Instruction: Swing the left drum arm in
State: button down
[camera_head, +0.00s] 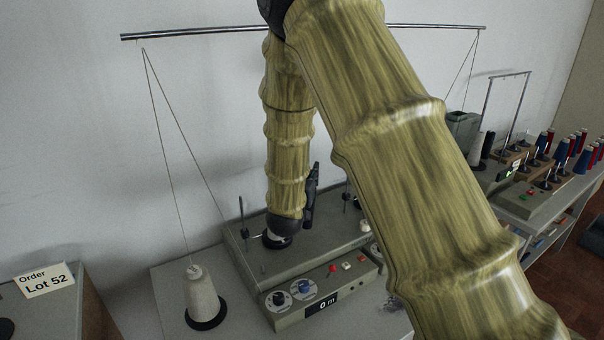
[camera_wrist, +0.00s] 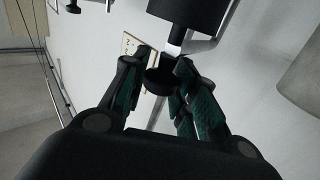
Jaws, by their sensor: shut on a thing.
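The grey winding station (camera_head: 252,254) stands on the bench below my arm in the head view. In the wrist view, my gripper (camera_wrist: 165,66) is shut on a round black knob (camera_wrist: 160,82), which I take for the left drum arm's knob. A black cylinder (camera_wrist: 184,12) with a white end is just beyond the fingertips. In the head view my arm covers much of the station, so the drum arm itself cannot be made out.
A white thread cone (camera_head: 203,298) on a black base stands left of the station. The front panel (camera_head: 322,300) carries dials, buttons and a "0 m" display. A metal rail (camera_head: 200,34) spans above, with thin threads hanging. Several coloured spools (camera_head: 562,153) stand at right.

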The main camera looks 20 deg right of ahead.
jog(key=shift+f, duration=0.1)
jog(key=c, duration=1.1)
grip_release()
jog(key=shift+d, duration=0.1)
jog(key=v, duration=1.2)
jog(key=shift+c, duration=0.5)
